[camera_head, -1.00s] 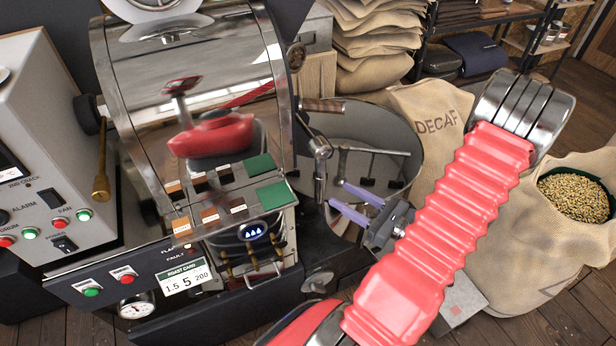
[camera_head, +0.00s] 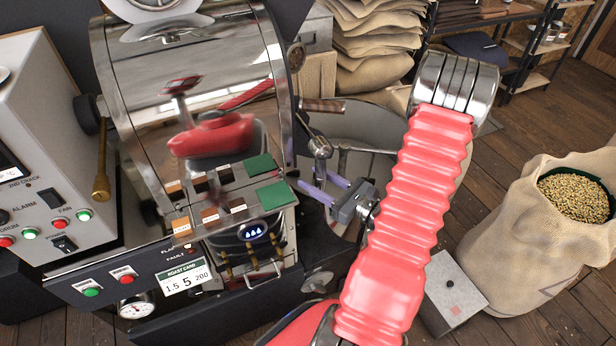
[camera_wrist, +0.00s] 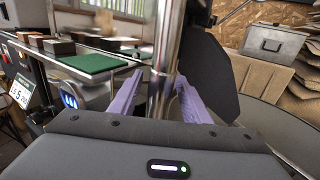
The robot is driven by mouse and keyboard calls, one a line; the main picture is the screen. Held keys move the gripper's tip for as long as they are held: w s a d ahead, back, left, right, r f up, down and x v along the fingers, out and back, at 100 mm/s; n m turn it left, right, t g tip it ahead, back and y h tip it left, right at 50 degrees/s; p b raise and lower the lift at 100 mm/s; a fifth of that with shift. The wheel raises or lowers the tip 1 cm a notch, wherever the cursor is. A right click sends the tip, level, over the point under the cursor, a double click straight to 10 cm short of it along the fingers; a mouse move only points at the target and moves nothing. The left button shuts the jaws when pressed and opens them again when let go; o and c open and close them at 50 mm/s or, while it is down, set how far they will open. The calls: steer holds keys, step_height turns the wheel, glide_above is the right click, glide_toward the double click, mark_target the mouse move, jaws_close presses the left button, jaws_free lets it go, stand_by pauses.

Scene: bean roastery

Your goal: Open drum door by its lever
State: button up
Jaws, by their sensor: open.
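The roaster's chrome lever (camera_head: 321,149) has a rounded knuckle at the top and a stem hanging down, at the right side of the drum front. In the wrist view its upright metal rod (camera_wrist: 166,45) stands between my two purple fingers. My gripper (camera_head: 313,179) is open, with one finger on each side of the rod; it also shows in the wrist view (camera_wrist: 158,84). I see no clear grip on the rod, and its lower end is partly hidden by my gripper. A dark plate (camera_wrist: 210,80), perhaps the drum door, is just right of the rod.
A sample tray with a green pad (camera_head: 260,166) sits left of my gripper. A wooden handle (camera_head: 322,105) sticks out above the lever. The round cooling pan (camera_head: 375,125) lies behind my arm. A sack of beans (camera_head: 530,235) stands on the floor at right.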

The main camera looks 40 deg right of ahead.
steer(key=shift+w+a, duration=0.25)
steer(key=shift+w, duration=0.9)
steer(key=shift+c, duration=0.6)
jaws_close()
